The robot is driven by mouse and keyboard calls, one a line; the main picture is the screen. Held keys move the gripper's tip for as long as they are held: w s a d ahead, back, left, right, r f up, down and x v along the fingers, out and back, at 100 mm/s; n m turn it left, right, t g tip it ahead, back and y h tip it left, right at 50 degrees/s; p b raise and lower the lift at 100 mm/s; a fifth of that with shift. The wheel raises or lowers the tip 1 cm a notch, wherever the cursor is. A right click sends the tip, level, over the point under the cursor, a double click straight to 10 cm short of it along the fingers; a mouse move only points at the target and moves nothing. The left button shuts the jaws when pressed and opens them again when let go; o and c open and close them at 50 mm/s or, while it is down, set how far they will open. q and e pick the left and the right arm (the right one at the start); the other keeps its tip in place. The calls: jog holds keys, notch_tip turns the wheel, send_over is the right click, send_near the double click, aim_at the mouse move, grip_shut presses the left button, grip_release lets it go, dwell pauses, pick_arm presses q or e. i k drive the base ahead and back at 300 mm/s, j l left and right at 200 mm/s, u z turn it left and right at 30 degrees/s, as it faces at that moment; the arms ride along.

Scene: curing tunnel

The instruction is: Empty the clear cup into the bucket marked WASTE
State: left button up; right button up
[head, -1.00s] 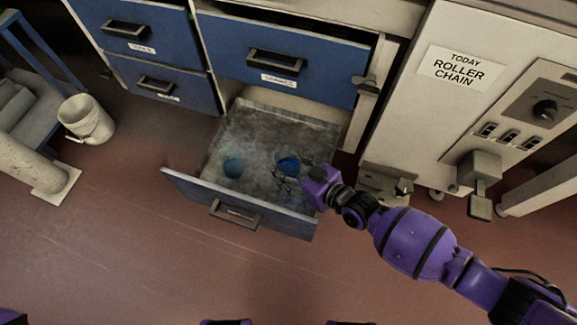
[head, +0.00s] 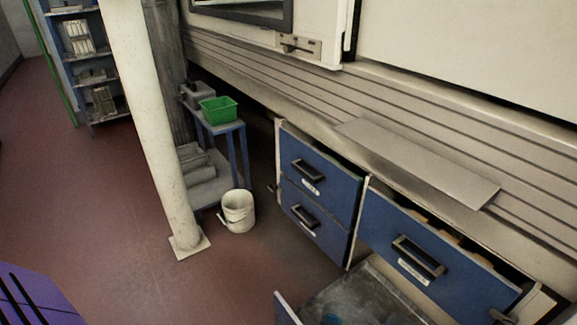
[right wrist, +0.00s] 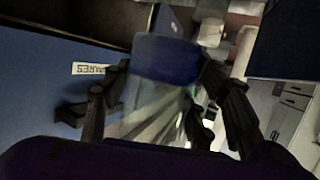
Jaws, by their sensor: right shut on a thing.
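In the right wrist view my right gripper (right wrist: 165,105) is shut on a clear cup (right wrist: 150,105), with its dark fingers on either side. The cup is see-through with a blue band or blue contents at the end farther from the palm; I cannot tell which. A pale bucket (head: 238,211) stands upright on the floor in the head view, between a white column and the blue drawers. No marking can be read on it from here. Neither gripper shows in the head view.
The white column (head: 155,120) stands left of the bucket. A blue stand (head: 222,128) carries a green bin (head: 219,109). Blue drawers (head: 320,175) are at the right; a low open drawer (head: 365,295) juts out at the bottom.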

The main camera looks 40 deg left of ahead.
aim_at(237, 204)
jog(key=i+j, duration=0.15)
jog(key=j, duration=0.25)
jog(key=i+j, duration=0.15)
jog(key=j, duration=0.25)
jog(key=i+j, duration=0.15)
jog(key=j, duration=0.25)
jog(key=i+j, duration=0.15)
jog(key=j, duration=0.25)
jog(key=u, duration=1.7)
